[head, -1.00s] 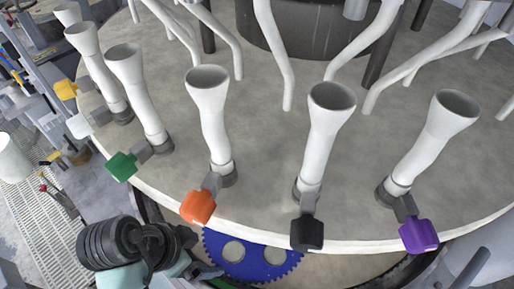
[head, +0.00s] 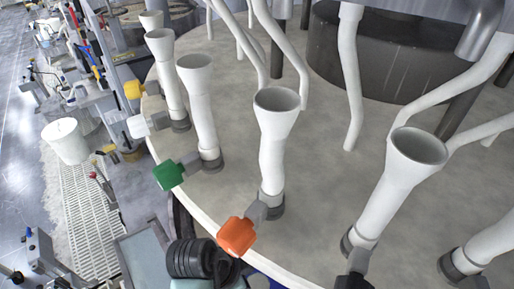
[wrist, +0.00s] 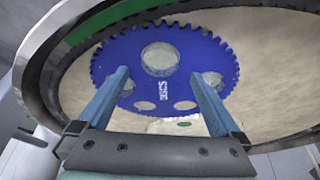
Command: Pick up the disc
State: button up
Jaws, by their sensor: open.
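The disc that shows is a blue toothed one (wrist: 165,93) with several round holes and white lettering, in the middle of the wrist view. It lies on a pale, round platen surface (wrist: 265,75). My gripper (wrist: 160,76) is open, its two blue-grey fingers apart and appearing in front of the disc's left and right parts, with nothing between them. I cannot tell whether the fingertips touch the disc. In the head view the disc is almost wholly out of frame at the bottom, and the fingertips are not visible.
A dark rim with a green band (wrist: 100,25) surrounds the platen. Above it, a large round plate (head: 320,185) carries white funnel tubes (head: 272,150) and coloured knobs, including orange (head: 237,236) and green (head: 168,175). A white bucket (head: 66,141) stands at left.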

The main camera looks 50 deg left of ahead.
aim_at(256, 285)
jog(key=shift+p+x, duration=0.5)
jog(key=shift+x, duration=1.35)
jog(key=shift+s+f, duration=0.1)
jog(key=shift+s, duration=0.15)
jog(key=shift+c, duration=0.3)
jog(key=shift+f, duration=0.1)
jog(key=c, duration=1.4)
